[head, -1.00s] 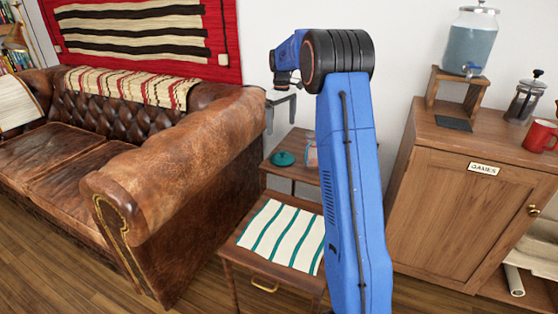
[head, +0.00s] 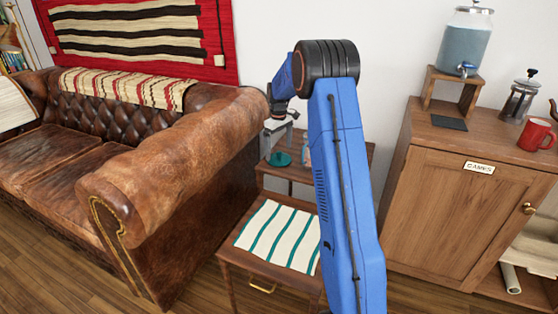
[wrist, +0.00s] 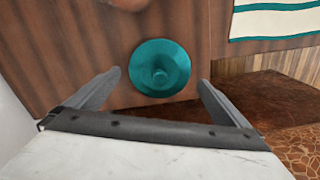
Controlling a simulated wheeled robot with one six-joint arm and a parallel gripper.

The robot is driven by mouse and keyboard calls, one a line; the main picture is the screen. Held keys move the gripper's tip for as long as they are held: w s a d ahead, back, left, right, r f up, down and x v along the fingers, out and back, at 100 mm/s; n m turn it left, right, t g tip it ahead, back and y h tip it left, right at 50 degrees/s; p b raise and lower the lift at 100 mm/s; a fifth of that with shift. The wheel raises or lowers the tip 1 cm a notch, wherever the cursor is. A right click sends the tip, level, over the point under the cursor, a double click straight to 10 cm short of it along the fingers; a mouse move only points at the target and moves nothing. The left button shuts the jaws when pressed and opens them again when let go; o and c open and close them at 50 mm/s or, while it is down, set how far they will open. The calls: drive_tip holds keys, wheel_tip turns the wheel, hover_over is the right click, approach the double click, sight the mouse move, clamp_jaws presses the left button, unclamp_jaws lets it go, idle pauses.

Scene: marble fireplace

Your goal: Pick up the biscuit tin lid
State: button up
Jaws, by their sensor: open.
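The biscuit tin lid is a round teal lid (wrist: 160,68) with a small raised knob at its centre. It lies on a dark wooden side table, and in the head view the lid (head: 279,159) shows just below my gripper. My gripper (wrist: 162,84) is open and empty, with one finger on each side of the lid in the wrist view. The fingers appear apart from the lid. In the head view my gripper (head: 281,140) points down over the table; its fingertips are hard to make out there.
A pinkish-blue object (head: 307,153) stands beside the lid, partly hidden by my arm. A lower table with a striped cloth (head: 278,236) is in front. The leather sofa arm (head: 180,150) is close on the left. A wooden cabinet (head: 445,190) stands on the right.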

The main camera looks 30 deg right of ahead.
sight(279, 156)
drive_tip(key=shift+f, duration=1.4)
drive_tip(key=c, duration=0.9)
drive_tip(key=shift+r, duration=0.15)
